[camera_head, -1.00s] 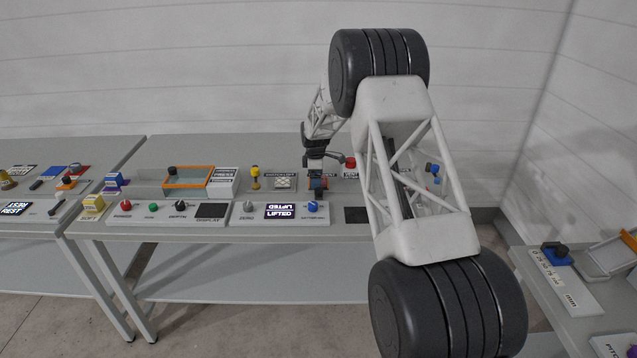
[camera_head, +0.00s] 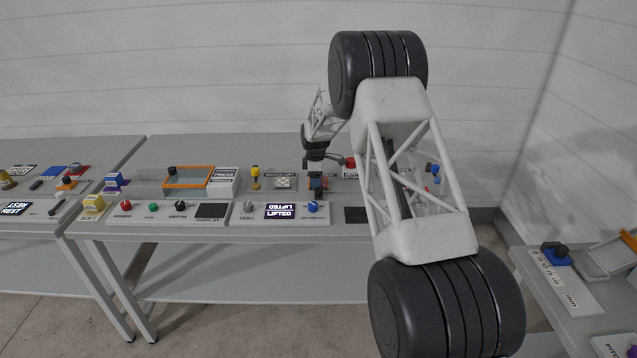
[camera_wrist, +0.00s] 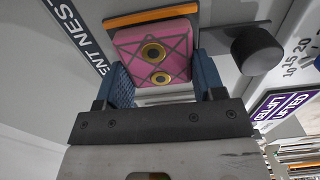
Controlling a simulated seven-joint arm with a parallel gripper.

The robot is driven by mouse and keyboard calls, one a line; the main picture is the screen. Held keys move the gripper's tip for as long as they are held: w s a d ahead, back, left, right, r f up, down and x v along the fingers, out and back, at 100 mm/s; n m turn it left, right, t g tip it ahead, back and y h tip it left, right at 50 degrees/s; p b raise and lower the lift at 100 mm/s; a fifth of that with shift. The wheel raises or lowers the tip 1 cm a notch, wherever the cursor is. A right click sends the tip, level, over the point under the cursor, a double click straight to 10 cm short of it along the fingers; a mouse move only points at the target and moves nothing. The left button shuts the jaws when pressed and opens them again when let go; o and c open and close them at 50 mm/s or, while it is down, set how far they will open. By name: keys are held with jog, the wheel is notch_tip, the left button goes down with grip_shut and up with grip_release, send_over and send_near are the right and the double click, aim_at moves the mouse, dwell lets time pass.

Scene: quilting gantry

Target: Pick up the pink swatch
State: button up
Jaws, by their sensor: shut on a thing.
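The pink swatch (camera_wrist: 177,52) is a square pad with dark crossing lines and two brass rings, seen close up in the wrist view. My gripper (camera_wrist: 164,82) has its two blue fingers on either side of the swatch and is shut on it. In the head view my gripper (camera_head: 317,183) is small, over the middle table behind the front control panel. I cannot make out the swatch in the head view. Whether the swatch is clear of the surface under it is hard to tell.
An orange bar (camera_wrist: 150,15) runs just beyond the swatch, and a black knob (camera_wrist: 257,50) stands right of it. The display (camera_head: 280,211) reads LIFTED. An orange-framed tray (camera_head: 187,178) and a yellow knob (camera_head: 255,172) stand to the left.

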jog(key=shift+c, duration=0.7)
jog(key=shift+r, duration=0.1)
notch_tip(320, 180, up, 10)
jog(key=shift+s, duration=0.1)
dwell(0.7)
jog(key=s+d+f, duration=0.2)
jog(key=s+d, duration=0.2)
jog(key=s, duration=0.7)
jog(key=s+d+f, duration=0.1)
jog(key=s+d, duration=0.4)
jog(key=s, duration=0.6)
jog(key=s+d+f, duration=0.2)
jog(key=s+d, duration=0.3)
jog(key=s, duration=0.6)
jog(key=shift+s+f, duration=0.15)
jog(key=shift+f, duration=0.2)
jog(key=w, duration=0.5)
jog(key=w+f, duration=0.1)
jog(key=w, duration=0.4)
jog(key=w+a, duration=0.1)
jog(key=w, duration=0.5)
jog(key=shift+f, duration=0.25)
